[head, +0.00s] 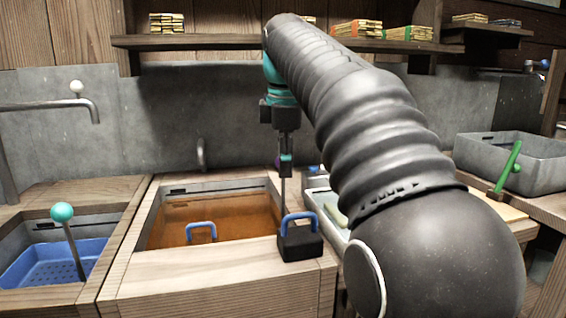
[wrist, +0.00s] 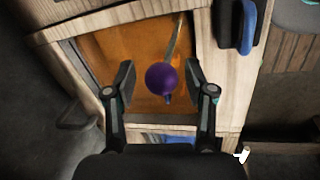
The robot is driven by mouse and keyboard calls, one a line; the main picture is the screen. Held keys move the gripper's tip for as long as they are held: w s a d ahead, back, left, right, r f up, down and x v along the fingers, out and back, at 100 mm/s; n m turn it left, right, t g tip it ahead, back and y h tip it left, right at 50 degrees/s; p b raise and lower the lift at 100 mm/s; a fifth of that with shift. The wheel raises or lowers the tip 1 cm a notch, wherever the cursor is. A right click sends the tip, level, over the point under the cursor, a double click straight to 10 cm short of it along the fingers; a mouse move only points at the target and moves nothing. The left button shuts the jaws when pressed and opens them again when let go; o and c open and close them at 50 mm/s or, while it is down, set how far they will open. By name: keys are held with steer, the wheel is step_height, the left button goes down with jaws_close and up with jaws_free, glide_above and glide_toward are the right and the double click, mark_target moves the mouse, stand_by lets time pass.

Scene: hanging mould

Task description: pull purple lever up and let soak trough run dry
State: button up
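The soak trough (head: 152,232) is a wooden-rimmed basin holding amber-brown liquid (head: 215,213); the liquid also fills the middle of the wrist view (wrist: 120,50). The purple lever has a round purple knob (wrist: 161,79), with a thin shaft (wrist: 177,40) running up and right in the wrist view. In the head view only a sliver of purple shows beside my gripper (head: 284,172). In the wrist view my gripper (wrist: 160,78) is open, its two fingers either side of the knob with gaps visible on both sides. The drain is not visible.
A black block (head: 300,243) with a blue handle sits on the trough's right front rim. Another blue handle (head: 201,226) stands in the liquid. Left is a basin with a teal-knobbed lever (head: 62,212); right is a grey basin with a green lever (head: 508,168). A shelf (head: 240,43) runs behind.

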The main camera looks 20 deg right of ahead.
steer(key=shift+f, duration=0.15)
steer(key=shift+v, duration=3.75)
steer(key=shift+w, duration=0.15)
